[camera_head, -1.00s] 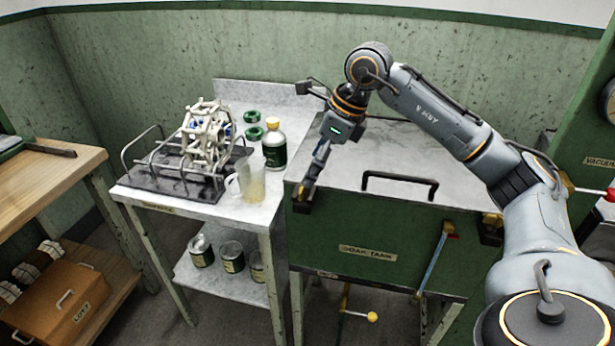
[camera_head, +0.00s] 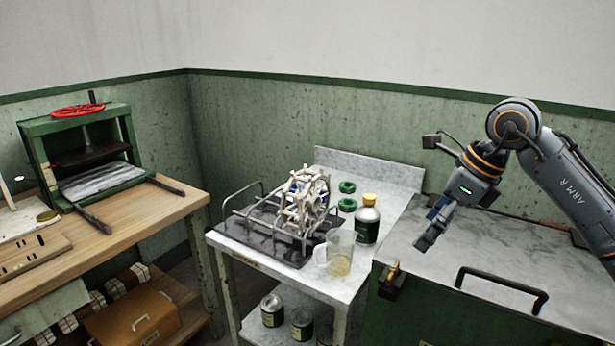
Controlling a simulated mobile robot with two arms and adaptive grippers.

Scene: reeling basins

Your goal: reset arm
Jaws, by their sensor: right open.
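My right arm comes in from the right edge, and its gripper (camera_head: 428,240) hangs over the left part of the green soak tank's grey lid (camera_head: 415,285). The gripper points down and to the left, and its jaws are open with nothing seen between them. It is to the right of the dark bottle with the yellow cap (camera_head: 367,222) and apart from it. My left gripper is not in view.
A white-topped side table (camera_head: 345,285) holds a wire rack with a white reel (camera_head: 303,200), a clear jug (camera_head: 341,253) and green rings (camera_head: 348,187). The lid handle (camera_head: 500,285) stands up at right. A wooden bench (camera_head: 150,225) with a green press (camera_head: 80,160) stands left.

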